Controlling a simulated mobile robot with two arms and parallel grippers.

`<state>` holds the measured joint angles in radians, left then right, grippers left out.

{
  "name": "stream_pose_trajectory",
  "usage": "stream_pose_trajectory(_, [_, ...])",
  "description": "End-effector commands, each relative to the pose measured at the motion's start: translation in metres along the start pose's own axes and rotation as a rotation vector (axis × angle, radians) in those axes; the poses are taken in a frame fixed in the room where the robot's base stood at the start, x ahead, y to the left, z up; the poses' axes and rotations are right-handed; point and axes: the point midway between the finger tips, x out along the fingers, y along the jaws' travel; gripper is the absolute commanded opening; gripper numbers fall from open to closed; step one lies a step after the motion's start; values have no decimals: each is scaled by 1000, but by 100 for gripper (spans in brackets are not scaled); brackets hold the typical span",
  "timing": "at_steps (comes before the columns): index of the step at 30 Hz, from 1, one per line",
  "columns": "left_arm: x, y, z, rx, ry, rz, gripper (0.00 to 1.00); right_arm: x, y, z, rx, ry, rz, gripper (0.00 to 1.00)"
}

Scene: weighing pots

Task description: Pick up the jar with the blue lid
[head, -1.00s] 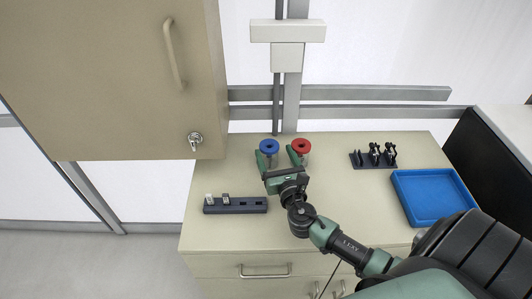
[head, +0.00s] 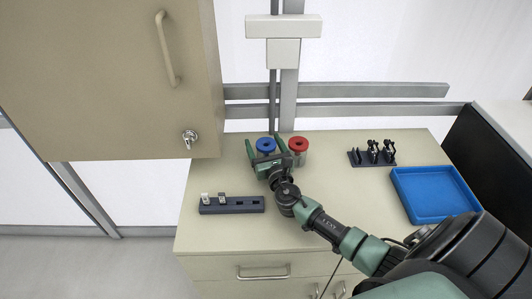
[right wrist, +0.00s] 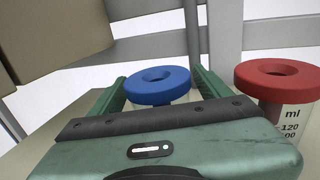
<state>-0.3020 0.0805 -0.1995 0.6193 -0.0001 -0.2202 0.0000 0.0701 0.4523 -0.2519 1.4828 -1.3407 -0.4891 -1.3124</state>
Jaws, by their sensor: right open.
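The jar with the blue lid (head: 265,145) stands at the back of the counter, left of the jar with the red lid (head: 298,144). My right gripper (head: 264,140) is open, with one finger on each side of the blue-lidded jar. In the right wrist view, the blue lid (right wrist: 158,86) shows between the two green fingers, and most of that jar's body is hidden behind the gripper. The red lid (right wrist: 279,77) is just outside the right finger, on a clear jar with "ml" marks. My left gripper is not in view.
A dark rack (head: 231,205) with small pieces is at the front left of the counter (head: 330,218). A dark holder (head: 371,157) with black items is at the back right, near a blue tray (head: 436,195). A cabinet (head: 105,75) overhangs at the left.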

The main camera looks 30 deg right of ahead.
Motion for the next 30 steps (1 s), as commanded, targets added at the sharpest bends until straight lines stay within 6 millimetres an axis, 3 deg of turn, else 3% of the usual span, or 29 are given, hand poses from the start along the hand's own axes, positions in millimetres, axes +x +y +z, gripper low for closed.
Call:
stream_pose_trajectory(9, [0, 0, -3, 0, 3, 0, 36, 6, 0, 0, -1, 0, 0, 78])
stream_pose_trajectory(15, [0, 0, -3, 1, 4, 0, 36, 6, 0, 0, -1, 0, 0, 23])
stream_pose_trajectory(17, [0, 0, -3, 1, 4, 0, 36, 6, 0, 0, -1, 0, 0, 10])
stream_pose_trajectory(25, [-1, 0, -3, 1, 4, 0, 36, 6, 0, 2, 0, 0, 0, 10])
stream_pose_trajectory(30, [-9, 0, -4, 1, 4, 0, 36, 6, 0, 16, 1, -1, -1, 10])
